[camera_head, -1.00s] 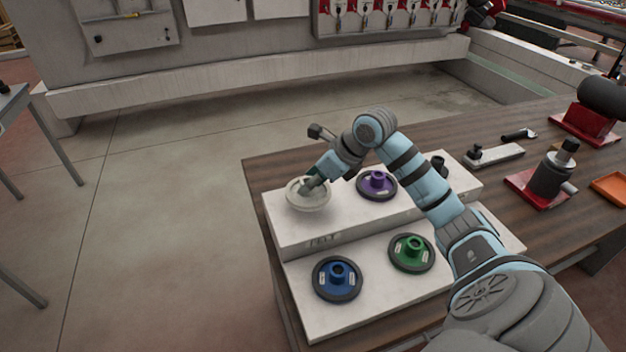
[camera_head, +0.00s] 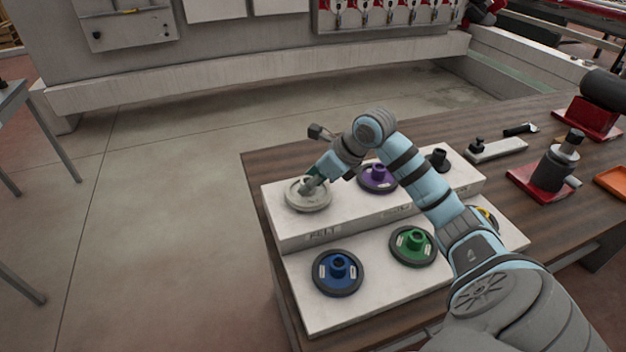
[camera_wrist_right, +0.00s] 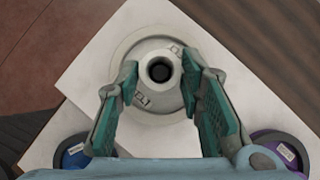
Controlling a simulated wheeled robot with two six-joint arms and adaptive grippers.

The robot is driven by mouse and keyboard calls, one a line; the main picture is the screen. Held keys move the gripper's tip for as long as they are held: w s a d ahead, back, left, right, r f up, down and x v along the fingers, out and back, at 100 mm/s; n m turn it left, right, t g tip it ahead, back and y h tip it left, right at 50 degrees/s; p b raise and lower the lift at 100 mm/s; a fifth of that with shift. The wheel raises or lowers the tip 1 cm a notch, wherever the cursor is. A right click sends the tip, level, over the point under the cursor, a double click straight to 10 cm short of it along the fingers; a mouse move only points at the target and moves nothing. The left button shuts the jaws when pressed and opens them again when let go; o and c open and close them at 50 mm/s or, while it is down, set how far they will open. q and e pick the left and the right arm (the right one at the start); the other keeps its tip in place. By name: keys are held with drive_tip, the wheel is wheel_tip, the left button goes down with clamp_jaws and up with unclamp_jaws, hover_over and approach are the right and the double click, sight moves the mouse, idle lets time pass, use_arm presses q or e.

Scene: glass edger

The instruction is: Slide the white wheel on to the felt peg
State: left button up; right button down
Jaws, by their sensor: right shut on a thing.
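The white wheel (camera_head: 294,199) lies about flat at the left end of the upper step of the white stand (camera_head: 285,231), above the FELT label. My right gripper (camera_head: 309,185) comes down from above and is shut on its hub. In the right wrist view, the fingers of the gripper (camera_wrist_right: 161,88) sit on either side of the hub of the white wheel (camera_wrist_right: 128,48). A dark round bore shows in the hub, with a greyish round end inside it that may be the peg. The felt peg's body is hidden under the wheel. My left gripper is out of view.
A purple wheel (camera_head: 371,187) sits right beside the white wheel on the upper step. A blue wheel (camera_head: 338,284) and a green wheel (camera_head: 413,258) sit on the lower step. A black peg (camera_head: 439,157) stands farther right. Tools stand on the wooden table (camera_head: 270,165).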

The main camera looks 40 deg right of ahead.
drive_tip(key=shift+f+b, duration=0.4)
drive_tip(key=shift+f, duration=0.15)
drive_tip(key=c, duration=1)
unclamp_jaws()
drive_tip(key=v, duration=1.2)
drive_tip(key=shift+s+r, duration=0.1)
drive_tip(key=shift+r, duration=0.05)
